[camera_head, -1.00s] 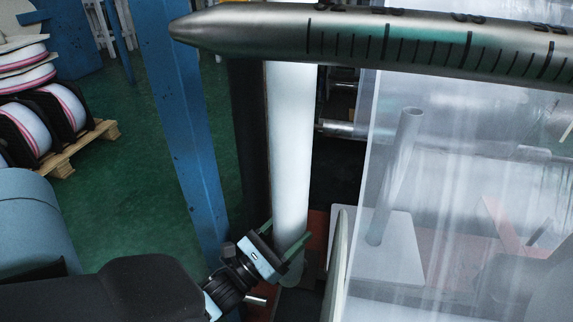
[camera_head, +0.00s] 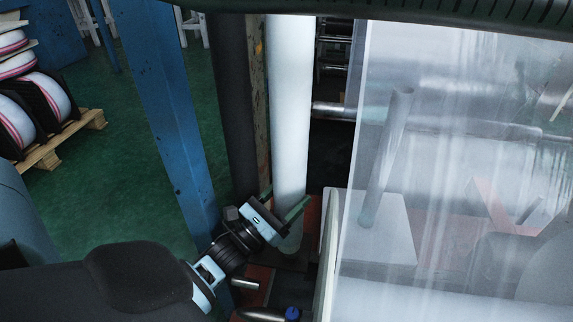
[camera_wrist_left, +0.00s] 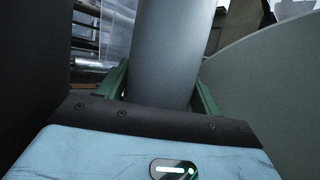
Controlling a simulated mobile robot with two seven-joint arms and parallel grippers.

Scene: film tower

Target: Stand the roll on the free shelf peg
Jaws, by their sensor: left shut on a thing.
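A long white roll (camera_head: 290,100) stands nearly upright in the middle of the head view. My left gripper (camera_head: 282,203) is shut on it near its lower end, with green fingers on both sides. In the left wrist view the roll (camera_wrist_left: 168,50) rises between the fingers (camera_wrist_left: 160,88) and looks grey. The roll's top lies against the dark edge of the view. A grey upright tube (camera_head: 386,155) on a pale square plate (camera_head: 398,235) shows through clear film; I cannot tell whether it is the shelf peg. My right gripper is not seen.
A blue post (camera_head: 172,120) and a dark column (camera_head: 232,100) stand left of the roll. Clear film (camera_head: 460,130) hangs on the right. A thin pale disc edge (camera_head: 328,255) is close right of the gripper. Spools sit on a pallet (camera_head: 85,128) at far left.

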